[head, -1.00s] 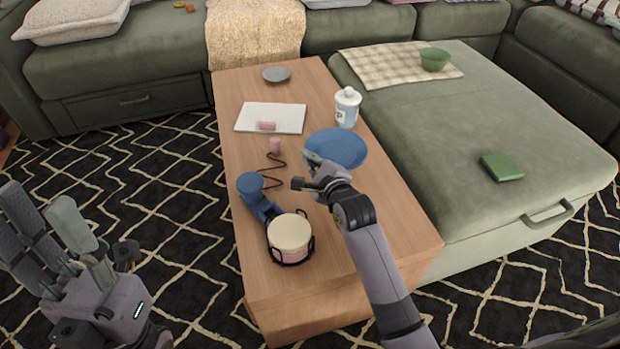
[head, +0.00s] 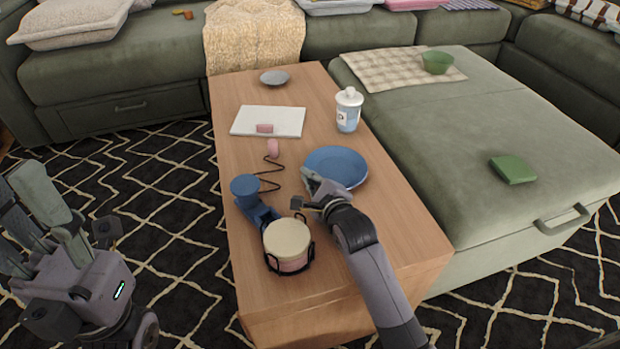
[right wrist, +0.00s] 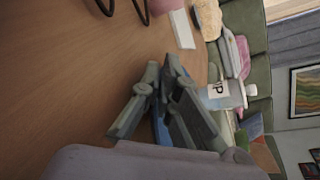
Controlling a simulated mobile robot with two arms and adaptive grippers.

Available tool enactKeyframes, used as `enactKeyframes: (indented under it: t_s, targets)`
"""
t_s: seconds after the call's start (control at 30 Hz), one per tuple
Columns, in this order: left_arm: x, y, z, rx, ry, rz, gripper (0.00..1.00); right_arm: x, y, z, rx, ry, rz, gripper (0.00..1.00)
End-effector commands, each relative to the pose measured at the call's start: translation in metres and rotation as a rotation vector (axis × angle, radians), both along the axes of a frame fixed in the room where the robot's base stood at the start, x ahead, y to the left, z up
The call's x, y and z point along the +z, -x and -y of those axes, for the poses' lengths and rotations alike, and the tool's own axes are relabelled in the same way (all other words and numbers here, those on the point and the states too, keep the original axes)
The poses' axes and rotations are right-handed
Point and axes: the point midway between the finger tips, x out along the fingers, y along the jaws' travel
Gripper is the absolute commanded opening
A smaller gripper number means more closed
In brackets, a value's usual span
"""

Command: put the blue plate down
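The blue plate (head: 338,166) is over the near-middle part of the wooden coffee table (head: 400,240), close to its right edge. A pale edge shows along its lower right side. My right gripper (head: 312,182) is at the plate's near-left rim and appears shut on it. In the right wrist view the fingers (right wrist: 160,75) are close together, with a strip of blue plate (right wrist: 160,130) between them. I cannot tell whether the plate touches the table. My left gripper (head: 40,215) is open and empty above the rug, left of the table.
A white bottle (head: 348,110) stands beyond the plate. A cream-topped pot in a black holder (head: 287,240), a blue object (head: 246,187) and a dark cord lie left of my right gripper. A white board (head: 268,120) and a grey dish (head: 274,77) are farther back. A green ottoman (head: 440,150) borders the right side.

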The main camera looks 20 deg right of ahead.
Motion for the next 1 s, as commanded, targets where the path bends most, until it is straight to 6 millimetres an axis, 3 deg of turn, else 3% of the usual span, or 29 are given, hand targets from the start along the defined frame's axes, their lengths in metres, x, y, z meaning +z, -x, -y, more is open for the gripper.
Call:
enactKeyframes:
  t_s: [0.2,0.53,0.63,1.0]
  targets:
    - [0.0,0.0,0.0,0.0,0.0,0.0,0.4,-0.002,0.0,0.0,0.0,-0.001,-0.002,0.13]
    - [0.0,0.0,0.0,-0.001,0.0,0.0,0.4,0.001,0.0,0.0,0.001,0.001,-0.001,0.13]
    - [0.006,0.001,0.0,-0.001,0.003,0.001,0.4,0.005,0.012,0.001,0.0,-0.003,-0.004,0.13]
    - [-0.008,0.008,-0.004,-0.006,0.01,-0.112,0.4,0.026,0.086,0.011,-0.001,-0.001,-0.004,0.13]
